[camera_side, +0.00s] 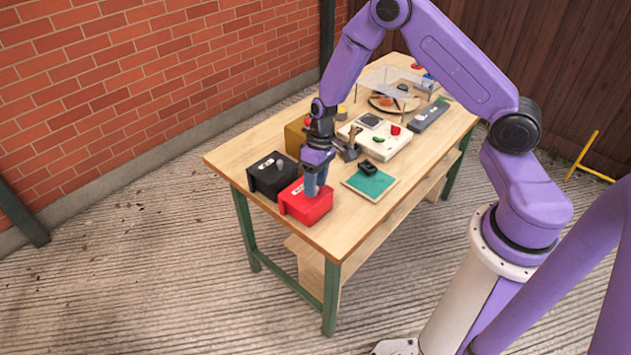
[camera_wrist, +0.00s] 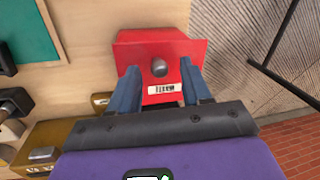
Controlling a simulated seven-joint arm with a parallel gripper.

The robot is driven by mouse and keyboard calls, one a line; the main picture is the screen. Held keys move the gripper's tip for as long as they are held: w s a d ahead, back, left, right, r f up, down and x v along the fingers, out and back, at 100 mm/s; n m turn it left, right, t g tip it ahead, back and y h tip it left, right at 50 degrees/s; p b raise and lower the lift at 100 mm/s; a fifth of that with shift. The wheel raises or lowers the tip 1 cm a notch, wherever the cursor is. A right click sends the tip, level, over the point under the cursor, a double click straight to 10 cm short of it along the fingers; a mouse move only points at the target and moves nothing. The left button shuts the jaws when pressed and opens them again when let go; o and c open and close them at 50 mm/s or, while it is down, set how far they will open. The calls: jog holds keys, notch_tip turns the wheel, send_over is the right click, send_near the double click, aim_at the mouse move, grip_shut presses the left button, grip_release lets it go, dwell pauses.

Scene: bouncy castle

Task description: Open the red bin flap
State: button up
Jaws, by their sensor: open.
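The red bin (camera_side: 304,205) stands at the near left corner of the wooden table, beside a black bin. In the wrist view the red bin (camera_wrist: 185,45) shows its top with a round grey knob (camera_wrist: 159,68) and a white label (camera_wrist: 161,89). The flap looks closed. My gripper (camera_side: 317,190) points down over the red bin. In the wrist view my gripper (camera_wrist: 158,65) is open, with its two blue fingers on either side of the knob and apart from it. Whether the fingertips touch the lid I cannot tell.
A black bin (camera_side: 270,175) with a knob stands left of the red one. A yellow-brown box (camera_side: 295,138) is behind. A green mat (camera_side: 370,184) with a small black object (camera_side: 370,167) lies to the right. The table's front edge is close to the red bin.

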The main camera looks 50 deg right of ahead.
jog(key=shift+f, duration=0.1)
grip_shut()
